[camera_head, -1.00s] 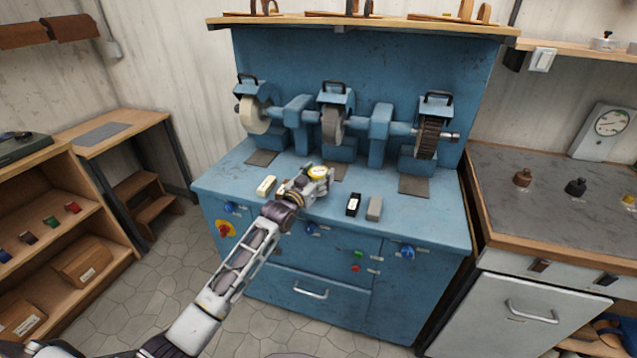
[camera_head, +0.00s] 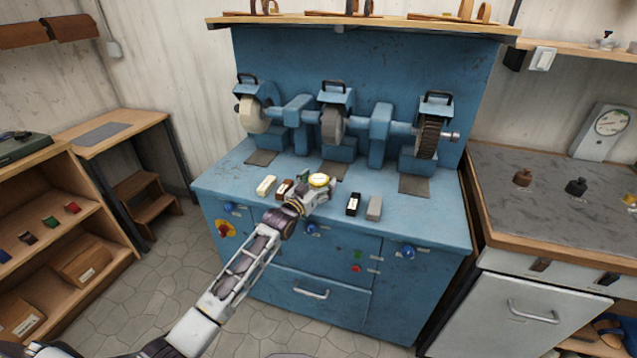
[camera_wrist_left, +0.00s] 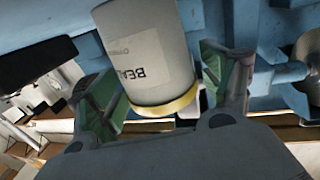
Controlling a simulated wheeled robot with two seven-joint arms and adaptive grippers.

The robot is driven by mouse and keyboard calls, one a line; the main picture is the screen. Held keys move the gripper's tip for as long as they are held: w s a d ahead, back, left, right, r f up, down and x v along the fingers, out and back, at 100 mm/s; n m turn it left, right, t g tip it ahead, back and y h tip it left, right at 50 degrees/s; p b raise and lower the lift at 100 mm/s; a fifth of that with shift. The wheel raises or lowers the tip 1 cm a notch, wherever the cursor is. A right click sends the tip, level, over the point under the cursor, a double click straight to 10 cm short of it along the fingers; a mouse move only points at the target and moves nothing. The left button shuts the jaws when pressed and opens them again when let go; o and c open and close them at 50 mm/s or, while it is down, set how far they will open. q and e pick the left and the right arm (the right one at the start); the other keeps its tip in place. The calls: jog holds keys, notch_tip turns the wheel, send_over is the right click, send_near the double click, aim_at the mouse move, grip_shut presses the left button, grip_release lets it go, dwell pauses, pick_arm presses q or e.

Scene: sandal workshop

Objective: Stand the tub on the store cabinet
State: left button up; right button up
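The tub shows in the left wrist view (camera_wrist_left: 150,50) as a pale grey cylinder with a printed label and a gold-yellow lid. In the head view its yellow lid (camera_head: 319,180) shows at my left gripper, over the front part of the blue machine bench. My left gripper (camera_head: 316,187) has its green-padded fingers on both sides of the tub, close against it, and appears shut on it. The gripper hides much of the tub in the head view. My right gripper is not in view. Which piece of furniture is the store cabinet is not clear.
The blue bench (camera_head: 420,215) carries grinding wheels and several small blocks, including a black one (camera_head: 353,204) and a grey one (camera_head: 374,208). A wooden shelf unit (camera_head: 70,185) stands left.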

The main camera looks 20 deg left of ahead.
aim_at(314, 186)
pick_arm(q)
jog(key=shift+r, duration=0.1)
dwell(0.3)
jog(key=shift+v, duration=4.3)
jog(key=shift+p+v, duration=0.3)
jog(key=shift+v, duration=1.4)
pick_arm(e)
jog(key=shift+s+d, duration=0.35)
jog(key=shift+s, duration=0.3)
pick_arm(q)
jog(key=shift+o, duration=0.5)
